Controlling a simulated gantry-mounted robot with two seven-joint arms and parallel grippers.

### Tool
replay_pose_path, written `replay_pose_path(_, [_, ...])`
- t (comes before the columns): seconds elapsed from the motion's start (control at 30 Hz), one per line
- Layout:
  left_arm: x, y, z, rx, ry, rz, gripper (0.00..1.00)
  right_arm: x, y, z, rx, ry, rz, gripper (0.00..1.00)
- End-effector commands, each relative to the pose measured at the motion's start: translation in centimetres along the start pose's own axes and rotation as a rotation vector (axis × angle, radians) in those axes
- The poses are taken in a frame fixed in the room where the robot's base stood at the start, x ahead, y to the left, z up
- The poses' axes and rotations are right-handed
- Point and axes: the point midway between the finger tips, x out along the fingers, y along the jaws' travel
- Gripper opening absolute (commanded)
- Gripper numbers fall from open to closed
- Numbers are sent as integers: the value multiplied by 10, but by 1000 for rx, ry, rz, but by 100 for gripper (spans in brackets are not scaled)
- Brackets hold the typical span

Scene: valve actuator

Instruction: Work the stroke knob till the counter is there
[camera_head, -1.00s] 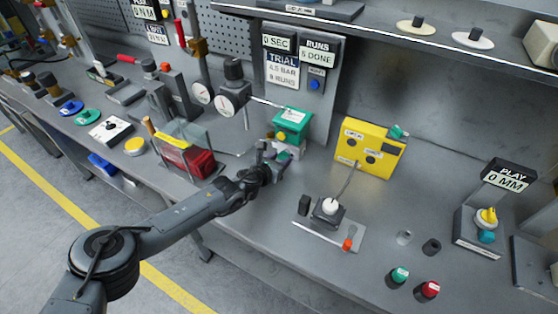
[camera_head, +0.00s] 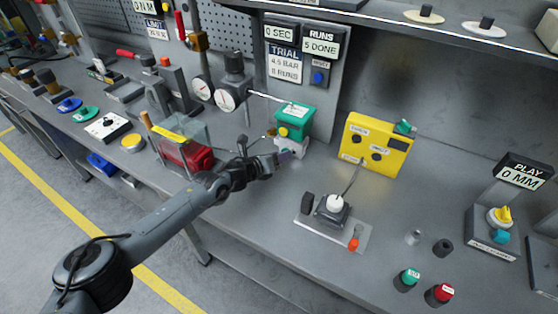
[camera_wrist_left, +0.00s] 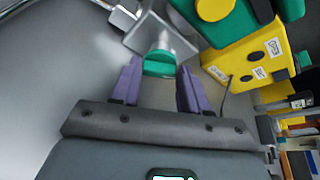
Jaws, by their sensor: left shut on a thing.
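My left gripper (camera_head: 284,157) is in front of the green and yellow valve actuator (camera_head: 295,119), at its pale lower block (camera_head: 290,146). In the left wrist view the two purple fingers (camera_wrist_left: 158,84) stand on either side of a round green knob (camera_wrist_left: 158,66), shut on it. The knob's label, if any, cannot be read. In the head view the gripper hides the knob. The runs counter (camera_head: 321,46) reads 5 DONE. The trial card (camera_head: 285,65) reads 4.5 BAR and 8 RUNS. My right gripper is not in view.
A time display (camera_head: 282,31) reads 0 SEC. A yellow box (camera_head: 373,145) stands right of the actuator, and a white-knobbed lever unit (camera_head: 333,212) is nearer. The play display (camera_head: 522,172) reads 0 MM. Gauges (camera_head: 226,98) and a red block (camera_head: 186,154) are to the left.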

Motion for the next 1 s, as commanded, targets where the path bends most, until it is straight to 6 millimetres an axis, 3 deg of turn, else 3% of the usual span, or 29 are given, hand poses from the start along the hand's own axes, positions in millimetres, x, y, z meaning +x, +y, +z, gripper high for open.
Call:
replay_pose_path(0.67, [0, 2, -1, -67, 1, -26, 14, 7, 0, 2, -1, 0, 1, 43])
replay_pose_path(0.7, [0, 2, -1, -67, 1, -26, 51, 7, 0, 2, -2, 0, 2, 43])
replay_pose_path(0.83, [0, 2, -1, -67, 1, -26, 70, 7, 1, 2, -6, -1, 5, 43])
replay_pose_path(1.0, [0, 2, 0, -67, 1, -27, 70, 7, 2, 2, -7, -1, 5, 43])
